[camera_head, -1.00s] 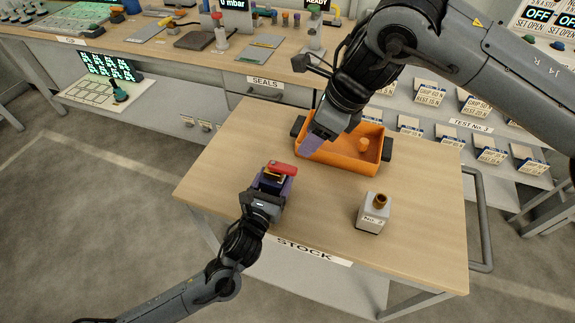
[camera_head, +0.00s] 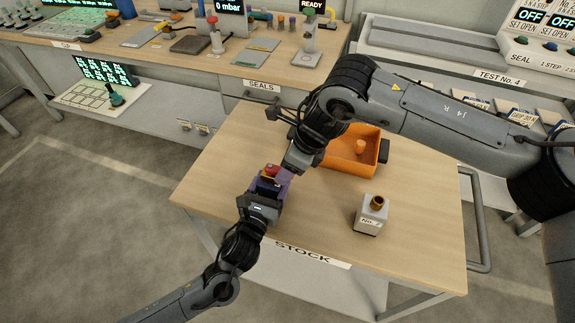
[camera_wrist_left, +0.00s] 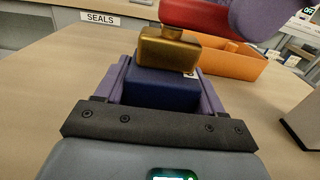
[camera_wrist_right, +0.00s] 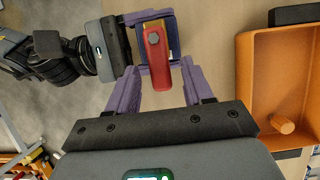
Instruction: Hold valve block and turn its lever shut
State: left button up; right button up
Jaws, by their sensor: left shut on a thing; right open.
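The valve block has a dark blue body (camera_wrist_left: 160,88), a brass top (camera_wrist_left: 168,48) and a red lever (camera_wrist_right: 156,60). My left gripper (camera_head: 269,188) is shut on the blue body, one purple finger on each side, at the table's left part. My right gripper (camera_wrist_right: 160,90) is open at the block. In the right wrist view the lever's free end lies between its two purple fingers, with gaps on both sides. In the head view the lever (camera_head: 271,170) is partly hidden by my right gripper (camera_head: 284,174). In the left wrist view a right finger overlaps the lever's right end.
An orange tray (camera_head: 341,180) with a small orange part (camera_head: 360,147) inside stands right of the block. A grey block with a brass port (camera_head: 371,215) stands at the table's front right. The wooden table between them is clear.

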grip_shut()
dwell(0.4)
jog(key=shift+s, duration=0.1)
jog(key=a+m+t+h, duration=0.1)
jog(key=m, duration=0.3)
jog(key=s+a+m+t+h, duration=0.1)
jog(key=m, duration=0.3)
jog(key=s+a+m+h, duration=0.1)
jog(key=a+m+h, duration=0.1)
jog(key=m, duration=0.3)
jog(key=shift+s+a+t, duration=0.1)
jog(key=shift+s+t, duration=0.1)
jog(key=shift+t, duration=0.2)
jog(key=m, duration=0.1)
jog(key=a+m+h, duration=0.1)
jog(key=m, duration=0.2)
jog(key=shift+w+a+m+g+h, duration=0.2)
jog(key=shift+a+m+g+h, duration=0.1)
jog(key=shift+m+h, duration=0.1)
